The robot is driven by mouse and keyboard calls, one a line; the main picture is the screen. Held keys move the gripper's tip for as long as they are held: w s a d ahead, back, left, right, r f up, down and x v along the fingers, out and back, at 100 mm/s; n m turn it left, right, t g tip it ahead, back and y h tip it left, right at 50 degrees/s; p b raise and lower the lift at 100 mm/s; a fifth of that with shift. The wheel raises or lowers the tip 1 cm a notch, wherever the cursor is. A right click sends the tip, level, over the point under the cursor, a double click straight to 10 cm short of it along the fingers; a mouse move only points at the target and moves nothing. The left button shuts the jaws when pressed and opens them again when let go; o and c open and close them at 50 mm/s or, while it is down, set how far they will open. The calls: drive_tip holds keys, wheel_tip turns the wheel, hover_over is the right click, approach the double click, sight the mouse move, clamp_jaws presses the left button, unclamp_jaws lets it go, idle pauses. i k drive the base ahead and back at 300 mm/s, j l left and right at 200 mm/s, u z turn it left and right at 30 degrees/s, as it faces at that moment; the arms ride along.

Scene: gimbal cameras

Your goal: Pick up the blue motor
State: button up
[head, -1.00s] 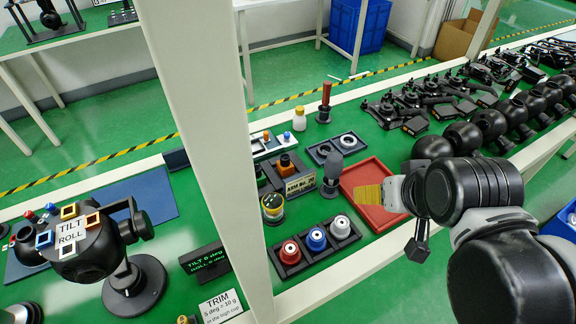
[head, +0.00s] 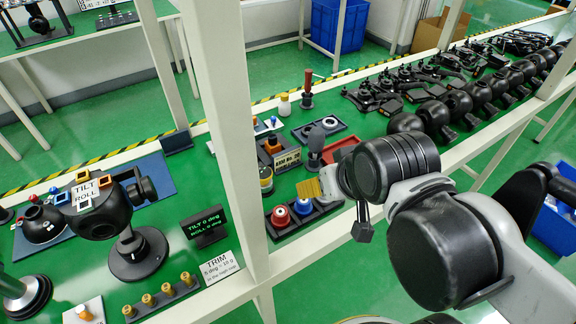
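The blue motor (head: 302,206) sits upright in a black tray (head: 284,231) on the green bench top. The red motor (head: 280,215) is beside it on the left. The tray's right end, where a white motor stood in the earlier view, is hidden behind my arm. My gripper (head: 362,232) shows as a small dark shape hanging at the arm's end, just right of the tray in the picture and apart from the blue motor. A gold-coloured flat piece (head: 308,188) sticks out left from the arm's end. The finger gap is not clear.
A white post (head: 222,130) rises left of the tray. A red tray (head: 338,151) lies partly behind my arm. A small display (head: 204,226) and a camera head on a stand (head: 138,252) are at left. Black camera units (head: 460,105) line the back right.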

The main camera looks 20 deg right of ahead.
sight(301, 210)
drive_tip(key=k+l+z, duration=0.35)
drive_tip(key=k+l, duration=0.25)
drive_tip(key=l, duration=0.2)
drive_tip(key=k+l+z, duration=0.2)
drive_tip(key=l, duration=0.25)
drive_tip(key=k+j, duration=0.05)
